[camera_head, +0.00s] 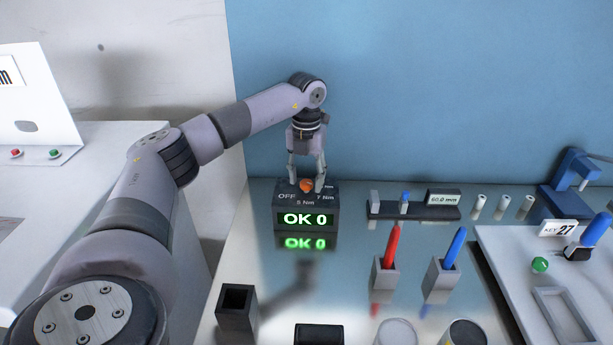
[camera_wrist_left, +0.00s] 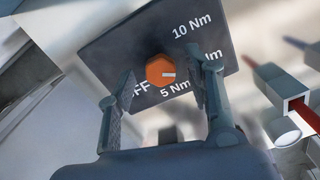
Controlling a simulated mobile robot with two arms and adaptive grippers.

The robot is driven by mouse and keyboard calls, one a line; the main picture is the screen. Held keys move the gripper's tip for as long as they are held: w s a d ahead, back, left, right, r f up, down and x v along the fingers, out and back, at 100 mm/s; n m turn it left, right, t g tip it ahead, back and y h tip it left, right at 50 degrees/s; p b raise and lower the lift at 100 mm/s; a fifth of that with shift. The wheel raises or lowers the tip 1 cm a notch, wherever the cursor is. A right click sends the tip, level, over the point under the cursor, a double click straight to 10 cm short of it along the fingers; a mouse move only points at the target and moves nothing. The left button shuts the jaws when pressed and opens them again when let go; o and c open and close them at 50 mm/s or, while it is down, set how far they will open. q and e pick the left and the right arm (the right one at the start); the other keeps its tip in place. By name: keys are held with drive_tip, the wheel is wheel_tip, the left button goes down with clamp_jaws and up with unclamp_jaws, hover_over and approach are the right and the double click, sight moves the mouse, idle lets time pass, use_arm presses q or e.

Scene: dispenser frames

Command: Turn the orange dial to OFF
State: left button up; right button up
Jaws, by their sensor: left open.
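The orange dial (camera_head: 306,186) sits on top of a dark box (camera_head: 334,206) whose green display reads "OK 0". In the left wrist view the dial (camera_wrist_left: 159,70) has a white mark pointing right, roughly between "5 Nm" and a partly hidden label. "OFF" is at the dial's lower left, partly covered by a finger; "10 Nm" is at the upper right. My left gripper (camera_head: 306,178) points down over the box. Its open fingers (camera_wrist_left: 162,78) stand on both sides of the dial with gaps visible. My right gripper is not in view.
To the right stand a dark rack (camera_head: 385,210) with a "60.0 mm" sign, a red pen (camera_head: 391,246) and a blue pen (camera_head: 455,247) in holders. An open dark square holder (camera_head: 237,305) stands in front. A blue wall (camera_head: 420,90) is close behind the box.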

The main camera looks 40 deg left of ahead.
use_arm(q)
drive_tip(key=shift+f, duration=0.2)
drive_tip(key=shift+c, duration=0.4)
clamp_jaws()
